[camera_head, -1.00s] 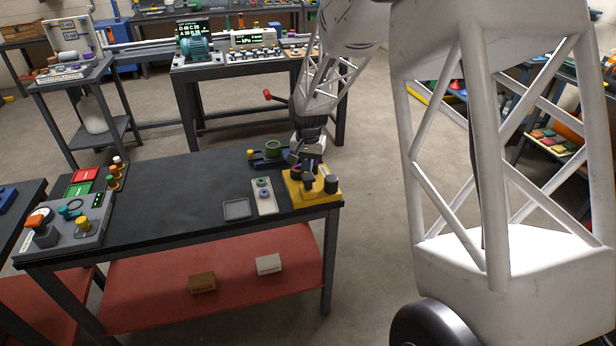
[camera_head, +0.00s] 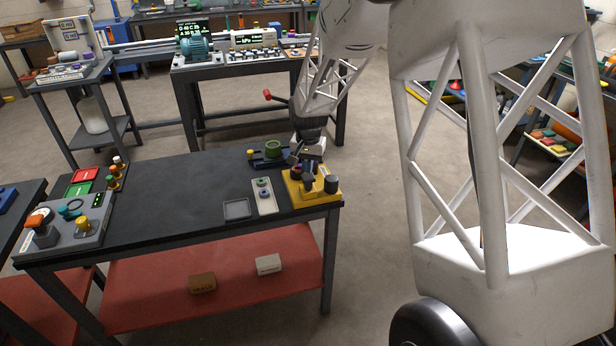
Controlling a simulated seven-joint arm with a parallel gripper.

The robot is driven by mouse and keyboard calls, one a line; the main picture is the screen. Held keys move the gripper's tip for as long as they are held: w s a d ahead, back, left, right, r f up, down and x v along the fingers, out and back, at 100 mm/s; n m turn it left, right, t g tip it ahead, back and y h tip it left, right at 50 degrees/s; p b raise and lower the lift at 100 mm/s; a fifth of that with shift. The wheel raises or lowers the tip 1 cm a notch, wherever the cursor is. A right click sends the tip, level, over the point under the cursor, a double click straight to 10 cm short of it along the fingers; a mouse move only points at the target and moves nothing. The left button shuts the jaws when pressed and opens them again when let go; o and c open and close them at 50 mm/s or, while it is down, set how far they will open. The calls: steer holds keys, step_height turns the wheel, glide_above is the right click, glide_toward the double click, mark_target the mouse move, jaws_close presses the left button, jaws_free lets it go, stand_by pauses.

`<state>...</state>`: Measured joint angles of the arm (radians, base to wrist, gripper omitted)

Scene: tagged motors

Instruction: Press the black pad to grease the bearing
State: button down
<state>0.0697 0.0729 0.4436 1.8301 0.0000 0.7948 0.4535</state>
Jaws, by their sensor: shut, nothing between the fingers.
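A yellow block (camera_head: 297,196) sits at the right front corner of the dark table, with several dark parts on top. A short black round piece (camera_head: 331,184) stands at its right end; I cannot tell for sure whether this is the black pad. My gripper (camera_head: 307,173) is shut and empty, pointing down at the middle of the yellow block. It partly hides the block's top, and I cannot tell whether it touches the dark parts there. I cannot tell which part is the bearing.
Beside the block lie a pale plate with small rings (camera_head: 264,203) and a grey square tray (camera_head: 237,209). A grey control box (camera_head: 68,232) with coloured knobs stands at the table's left. The middle of the dark table (camera_head: 175,200) is clear.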

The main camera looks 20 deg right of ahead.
steer(key=shift+f, duration=2)
steer(key=shift+r, duration=2.2)
steer(key=shift+f, duration=0.2)
